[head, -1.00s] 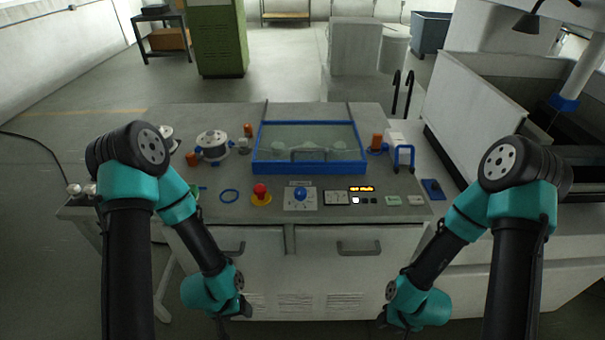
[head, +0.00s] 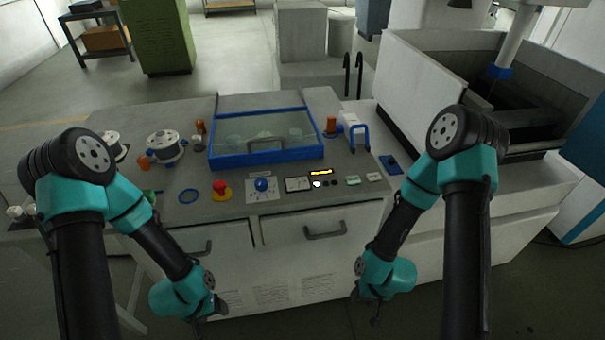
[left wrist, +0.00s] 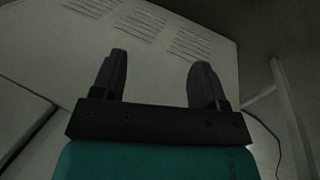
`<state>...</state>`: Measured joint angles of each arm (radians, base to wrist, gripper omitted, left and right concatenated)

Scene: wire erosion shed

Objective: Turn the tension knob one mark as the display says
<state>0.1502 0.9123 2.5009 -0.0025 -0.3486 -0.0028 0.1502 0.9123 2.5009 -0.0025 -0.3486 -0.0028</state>
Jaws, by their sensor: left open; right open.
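The tension knob (head: 261,185) is blue and sits on a pale marked plate (head: 271,197) at the front of the machine top. The display (head: 321,173) glows orange to the right of the knob; its text is too small to read. My left gripper (head: 219,308) hangs low in front of the cabinet, below and left of the knob. In the left wrist view its two dark fingers (left wrist: 158,80) are apart with nothing between them. My right gripper (head: 376,312) hangs low in front of the cabinet, right of the knob; its fingers are small and dark here.
A red stop button (head: 219,186) on a yellow base stands just left of the knob. A blue-framed clear cover (head: 266,165) lies behind it. Small buttons and a meter (head: 297,184) are to the right. Drawer handles (head: 325,234) stick out below the top's front edge.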

